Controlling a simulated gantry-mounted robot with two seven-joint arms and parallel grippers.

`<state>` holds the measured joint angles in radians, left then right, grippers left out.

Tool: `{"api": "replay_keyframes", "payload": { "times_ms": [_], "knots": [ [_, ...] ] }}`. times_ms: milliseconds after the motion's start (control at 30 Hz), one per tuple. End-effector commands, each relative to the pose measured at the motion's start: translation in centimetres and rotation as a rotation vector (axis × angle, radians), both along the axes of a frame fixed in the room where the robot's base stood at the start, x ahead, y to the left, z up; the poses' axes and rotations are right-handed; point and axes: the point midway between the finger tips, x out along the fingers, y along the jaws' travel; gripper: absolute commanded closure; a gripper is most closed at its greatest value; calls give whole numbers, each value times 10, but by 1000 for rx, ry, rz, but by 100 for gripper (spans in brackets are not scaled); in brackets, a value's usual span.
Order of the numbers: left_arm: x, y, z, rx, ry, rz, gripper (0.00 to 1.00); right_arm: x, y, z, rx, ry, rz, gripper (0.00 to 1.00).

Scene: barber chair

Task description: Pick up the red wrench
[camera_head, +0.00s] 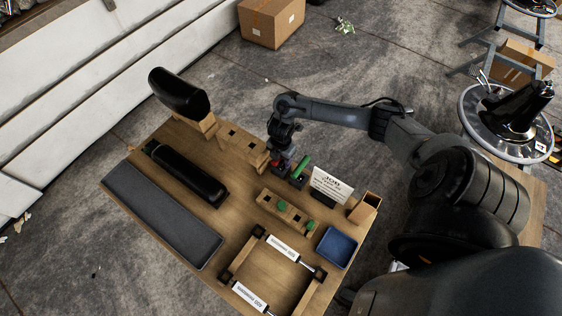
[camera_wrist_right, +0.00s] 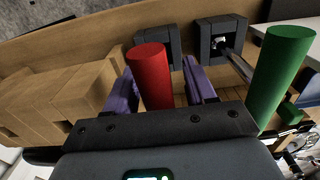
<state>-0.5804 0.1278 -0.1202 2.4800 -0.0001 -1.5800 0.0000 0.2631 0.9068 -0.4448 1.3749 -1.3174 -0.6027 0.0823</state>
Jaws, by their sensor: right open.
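The red wrench shows its red cylindrical handle (camera_wrist_right: 151,76) in the right wrist view, upright between the purple fingers of my right gripper (camera_wrist_right: 162,88). The fingers are open and stand on either side of the handle; I cannot tell whether either touches it. In the head view my right gripper (camera_head: 281,158) is low over the workbench at its far right part. A small bit of red (camera_head: 275,163) shows beside it; the rest of the wrench is hidden by the gripper. My left gripper is not in view.
A green handle (camera_wrist_right: 282,77) stands close on the right of my right gripper, also in the head view (camera_head: 300,167). Wooden blocks (camera_wrist_right: 65,100) lie on the left. A white sign (camera_head: 331,185), a blue tray (camera_head: 337,247) and a wooden rack (camera_head: 285,212) are nearby on the bench.

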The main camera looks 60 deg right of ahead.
Motion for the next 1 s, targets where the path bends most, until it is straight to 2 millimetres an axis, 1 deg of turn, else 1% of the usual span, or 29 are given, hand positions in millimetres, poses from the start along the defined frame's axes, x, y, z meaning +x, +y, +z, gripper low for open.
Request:
{"api": "replay_keyframes", "payload": {
  "times_ms": [200,267,500,567,900,1000],
  "knots": [
    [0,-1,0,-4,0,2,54,0,0,0,0,0,0,45],
    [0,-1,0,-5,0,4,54,0,0,0,0,0,0,54],
    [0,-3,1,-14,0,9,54,0,0,0,0,0,0,91],
    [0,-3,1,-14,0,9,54,0,0,0,0,0,0,100],
    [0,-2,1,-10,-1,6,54,1,0,1,0,-2,-1,100],
    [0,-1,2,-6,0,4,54,1,0,5,0,-2,0,100]
  ]
}}
